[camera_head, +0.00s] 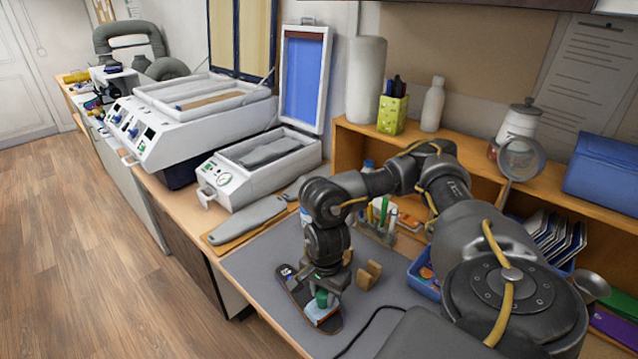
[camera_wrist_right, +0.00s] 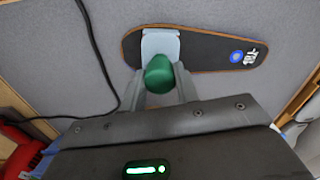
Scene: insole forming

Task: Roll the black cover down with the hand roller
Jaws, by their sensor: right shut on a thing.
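The black cover (camera_head: 294,283) lies on an insole on the grey bench mat (camera_head: 262,262). It also shows in the right wrist view (camera_wrist_right: 208,50), with a thin brown rim and a blue and white mark near its right end. My right gripper (camera_head: 325,284) is shut on the green handle (camera_wrist_right: 159,72) of the hand roller. The roller's pale head (camera_wrist_right: 160,42) is over the left part of the cover in the wrist view; I cannot tell whether it presses on it. My left gripper is not in view.
A small wooden stand (camera_head: 369,275) is just right of the roller. A black cable (camera_head: 372,328) runs over the mat. A grey insole shape (camera_head: 246,221) lies on a wooden board at left. An open white press box (camera_head: 262,165) stands behind. The mat's left part is clear.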

